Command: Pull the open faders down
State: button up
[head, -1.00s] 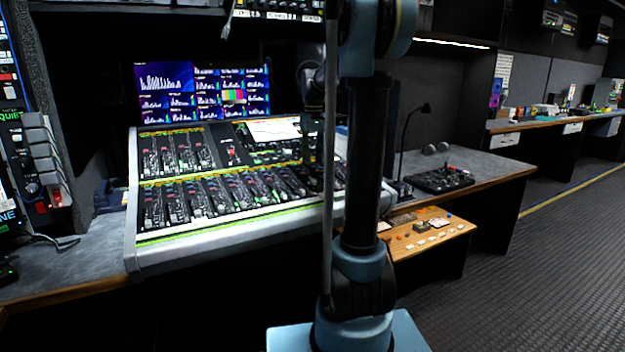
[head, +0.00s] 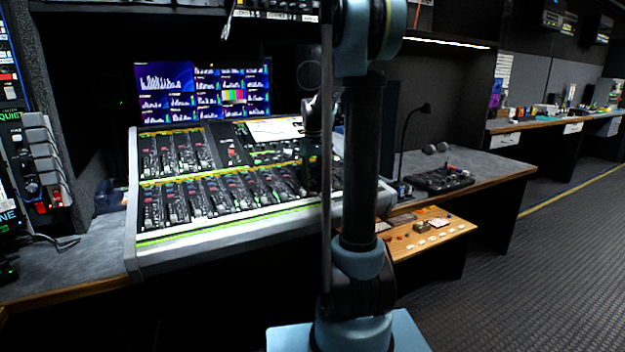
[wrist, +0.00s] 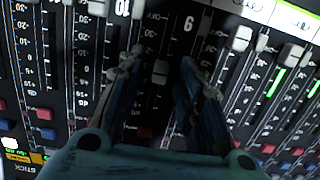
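The mixing console (head: 235,220) stands left of my arm in the head view, its sloped face covered with fader strips. In the wrist view, a grey fader cap (wrist: 160,72) sits in its slot between my fingers, below the label "6". Lighter fader caps (wrist: 240,38) and (wrist: 291,53) stand to the right, and a white one (wrist: 97,8) is at the upper left. My gripper (wrist: 160,68) is open, with one finger on each side of the grey cap; I cannot tell whether they touch it. In the head view my gripper is dark and partly hidden behind my arm.
A white sheet (head: 275,129) lies on the console's upper part. A gooseneck microphone (head: 402,150) and a black control box (head: 442,180) stand on the desk to the right. A wooden panel (head: 430,236) juts out below. The floor (head: 530,280) at right is clear.

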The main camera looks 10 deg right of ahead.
aim_at(316, 188)
grip_shut()
jog(key=shift+s+d+f, duration=0.1)
jog(key=shift+s+d, duration=0.15)
jog(key=shift+s, duration=0.45)
jog(key=shift+s+d+f, duration=0.1)
jog(key=shift+s+d, duration=0.1)
jog(key=shift+s, duration=0.5)
jog(key=shift+o, duration=0.8)
grip_release()
notch_tip(316, 188, up, 12)
jog(key=shift+w, duration=0.1)
